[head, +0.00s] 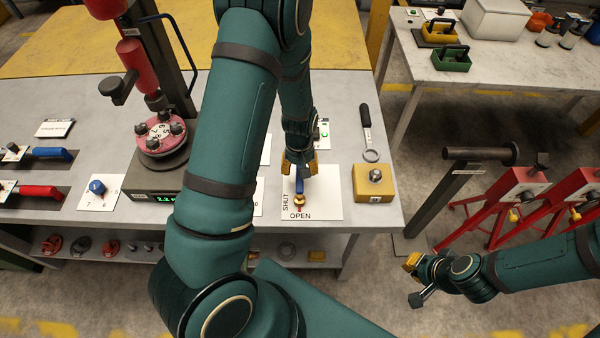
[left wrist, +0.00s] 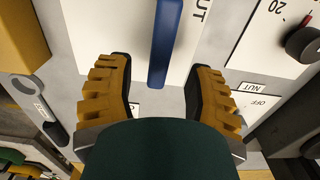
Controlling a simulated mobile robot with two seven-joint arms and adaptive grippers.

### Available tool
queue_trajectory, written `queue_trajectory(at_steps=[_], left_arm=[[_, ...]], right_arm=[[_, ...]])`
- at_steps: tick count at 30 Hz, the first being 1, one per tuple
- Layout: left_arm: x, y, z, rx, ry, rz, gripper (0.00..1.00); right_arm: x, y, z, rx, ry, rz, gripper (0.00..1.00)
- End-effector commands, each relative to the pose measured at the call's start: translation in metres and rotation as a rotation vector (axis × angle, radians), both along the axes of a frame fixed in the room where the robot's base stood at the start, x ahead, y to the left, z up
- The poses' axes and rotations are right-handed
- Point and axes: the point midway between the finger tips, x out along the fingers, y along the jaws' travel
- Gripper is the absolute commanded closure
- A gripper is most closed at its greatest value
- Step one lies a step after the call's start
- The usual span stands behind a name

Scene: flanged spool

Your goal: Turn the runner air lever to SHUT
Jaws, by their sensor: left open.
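The runner air lever has a blue handle (head: 299,186) on a brass pivot, on a white plate (head: 325,207) marked SHUT at the left and OPEN at the near edge. The handle points away from the OPEN word. My left gripper (head: 300,164) is over the handle's far end. In the left wrist view, the handle (left wrist: 165,45) lies between the open yellow fingers of my left gripper (left wrist: 162,72), with a gap on both sides. My right gripper (head: 412,278) is off to the right, away from the bench; whether its fingers are open is unclear.
A red spool on a stand (head: 160,133) is farther left. My left arm hides the bench middle. A red stand (head: 520,190) is at the right.

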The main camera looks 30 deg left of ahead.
Motion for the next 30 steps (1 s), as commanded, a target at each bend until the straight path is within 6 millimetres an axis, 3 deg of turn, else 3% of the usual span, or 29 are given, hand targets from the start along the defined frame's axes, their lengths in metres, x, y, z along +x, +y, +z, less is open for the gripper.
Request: queue_trajectory(at_steps=[6,17,22,30], left_arm=[[0.0,0.0,-0.022,0.0,0.0,-0.001,0.47],[0.001,0.0,-0.026,0.0,-0.002,-0.001,0.47],[0.001,0.0,-0.025,0.0,-0.001,0.0,1.0],[0.0,0.0,-0.026,0.001,-0.001,-0.001,1.0]], right_arm=[[0.0,0.0,-0.002,0.0,0.0,0.0,1.0],[0.0,0.0,-0.002,-0.001,0.0,0.0,1.0],[0.0,0.0,-0.002,-0.001,0.0,0.0,1.0],[0.0,0.0,-0.002,0.0,0.0,0.0,1.0]])
